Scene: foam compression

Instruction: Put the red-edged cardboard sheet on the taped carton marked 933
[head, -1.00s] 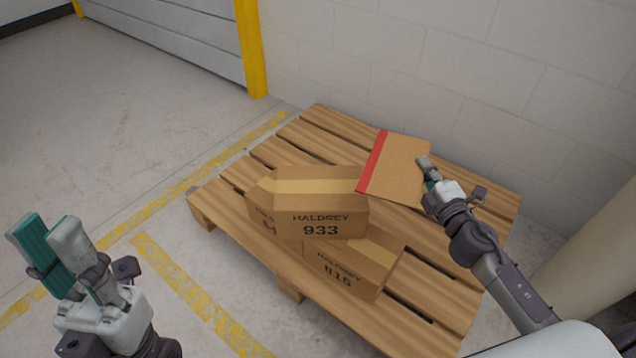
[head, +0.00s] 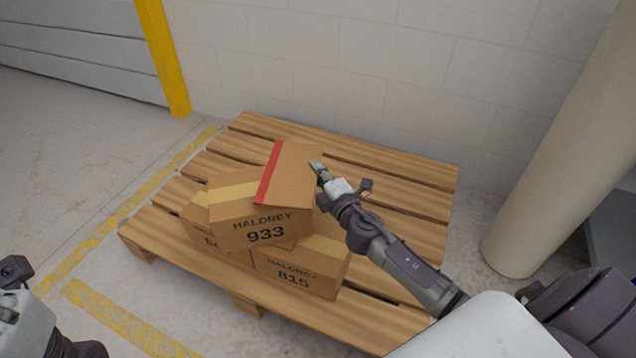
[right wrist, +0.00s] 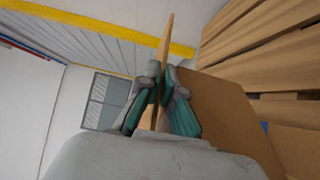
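The red-edged cardboard sheet (head: 293,172) is tan with a red strip along its left edge. In the head view its lower left part overlaps the right part of the top of the taped carton marked 933 (head: 265,229); I cannot tell whether they touch. My right gripper (head: 318,171) is shut on the sheet's right side. In the right wrist view the sheet (right wrist: 165,45) shows edge-on, pinched between the teal finger pads (right wrist: 160,98). Of my left gripper, only part of its body shows at the lower left; its fingers are out of view.
Carton 933 rests on other cartons, one marked 815 (head: 300,272) and one partly hidden at left (head: 200,232). They stand on a wooden pallet (head: 400,180) with bare slats behind and right. A block wall (head: 330,75) is behind; a round pillar (head: 560,150) stands right.

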